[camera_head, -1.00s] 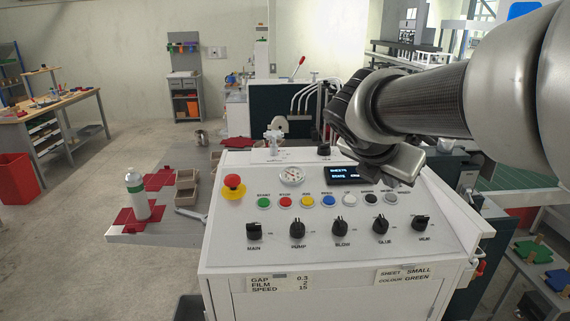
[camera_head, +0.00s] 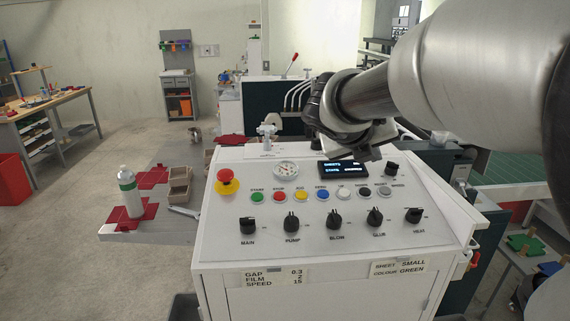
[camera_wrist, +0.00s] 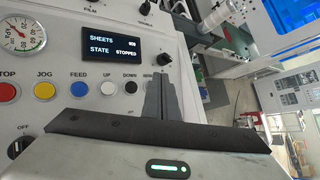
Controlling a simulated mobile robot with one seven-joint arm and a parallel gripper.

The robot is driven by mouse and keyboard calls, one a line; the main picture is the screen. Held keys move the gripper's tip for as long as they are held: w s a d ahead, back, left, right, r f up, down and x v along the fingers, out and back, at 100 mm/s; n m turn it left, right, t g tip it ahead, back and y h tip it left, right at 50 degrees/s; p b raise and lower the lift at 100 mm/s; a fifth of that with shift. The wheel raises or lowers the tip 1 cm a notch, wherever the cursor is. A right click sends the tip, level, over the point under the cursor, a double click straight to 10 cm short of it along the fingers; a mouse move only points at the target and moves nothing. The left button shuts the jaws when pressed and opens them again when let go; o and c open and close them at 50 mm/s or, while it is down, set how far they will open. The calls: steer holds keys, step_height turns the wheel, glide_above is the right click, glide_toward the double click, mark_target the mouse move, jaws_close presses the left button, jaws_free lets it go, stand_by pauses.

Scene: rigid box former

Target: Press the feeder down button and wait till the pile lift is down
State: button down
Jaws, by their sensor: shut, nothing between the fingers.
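The control panel (camera_head: 320,232) slopes up in front of me. The black DOWN button (camera_head: 364,192) sits in the button row, right of the white UP button (camera_head: 343,193). The wrist view shows DOWN (camera_wrist: 130,88) and UP (camera_wrist: 104,89) too. My gripper (camera_head: 372,153) hangs above the panel's back part, behind the display (camera_head: 345,170). In the wrist view my gripper's fingers (camera_wrist: 160,72) are shut and empty, just right of DOWN, and partly hide the button there. They look apart from the panel. The display reads STATE STOPPED. I cannot make out the pile lift.
A red emergency stop (camera_head: 227,182) stands at the panel's left. Several black knobs (camera_head: 335,220) line its front, and another (camera_head: 392,169) is right of the display. A gauge (camera_head: 285,170) is nearby. A bottle (camera_head: 130,192) stands on the low platform at left.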

steer(key=b, duration=0.5)
glide_above(365, 192)
steer(key=s, duration=0.2)
steer(key=f, duration=0.5)
steer(key=shift+a+f, duration=0.1)
steer(key=shift+a, duration=0.3)
steer(key=shift+w+f+b, duration=0.2)
steer(key=shift+f+b, duration=0.05)
steer(key=shift+f, duration=0.3)
steer(key=shift+w+f+b, duration=0.15)
steer(key=shift+f+b, duration=0.1)
steer(key=shift+f, duration=0.25)
steer(key=shift+f, duration=0.4)
